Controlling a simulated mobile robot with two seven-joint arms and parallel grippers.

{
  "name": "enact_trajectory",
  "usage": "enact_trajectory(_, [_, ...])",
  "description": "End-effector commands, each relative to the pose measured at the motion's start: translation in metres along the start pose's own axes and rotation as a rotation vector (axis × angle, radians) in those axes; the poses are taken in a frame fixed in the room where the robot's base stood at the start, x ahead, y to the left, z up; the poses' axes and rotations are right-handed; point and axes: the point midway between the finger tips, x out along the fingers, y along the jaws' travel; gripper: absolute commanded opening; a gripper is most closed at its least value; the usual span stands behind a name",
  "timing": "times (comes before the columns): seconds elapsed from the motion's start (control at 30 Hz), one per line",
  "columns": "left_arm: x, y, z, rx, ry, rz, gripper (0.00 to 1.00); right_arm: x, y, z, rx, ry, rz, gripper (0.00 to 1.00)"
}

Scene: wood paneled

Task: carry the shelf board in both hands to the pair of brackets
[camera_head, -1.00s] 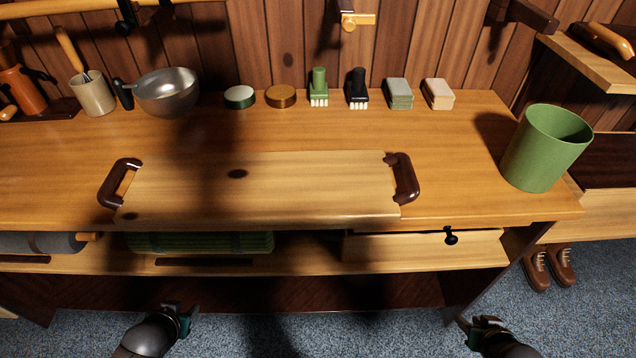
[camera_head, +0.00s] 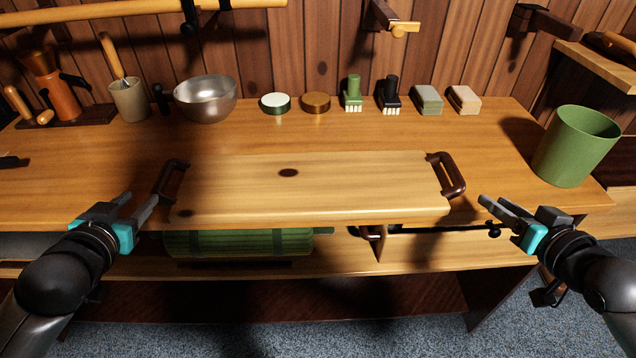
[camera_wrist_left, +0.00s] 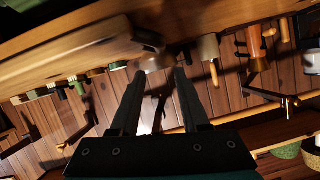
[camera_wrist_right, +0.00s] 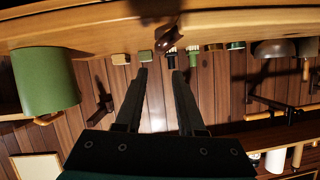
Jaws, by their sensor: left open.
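The shelf board (camera_head: 320,190), pale wood with a dark knot, lies flat near the front edge of the workbench. It has a dark left handle (camera_head: 168,181) and a dark right handle (camera_head: 452,176). My left gripper (camera_head: 138,205) is open and empty, just left of and in front of the left handle. My right gripper (camera_head: 497,205) is open and empty, just right of and in front of the right handle. Neither touches the board. Dark wall brackets stick out at the top middle (camera_head: 383,15) and top right (camera_head: 535,19); which form the pair is unclear.
Along the back of the workbench (camera_head: 300,138) stand a metal bowl (camera_head: 206,98), a cup (camera_head: 129,99), tins, brushes and blocks. A green bin (camera_head: 575,146) stands at the right end. A green roll (camera_head: 240,242) lies on the lower shelf.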

Motion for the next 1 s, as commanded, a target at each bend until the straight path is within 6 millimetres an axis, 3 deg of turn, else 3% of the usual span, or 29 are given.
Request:
enact_trajectory(0.27, [0.013, 0.0, 0.0, 0.0, 0.0, -0.001, 0.46, 0.013, 0.001, 0.0, 0.001, 0.001, 0.001, 0.38])
enact_trajectory(1.0, [0.104, 0.0, 0.0, 0.001, 0.0, -0.001, 0.46, 0.104, 0.0, 0.0, 0.001, 0.0, 0.001, 0.38])
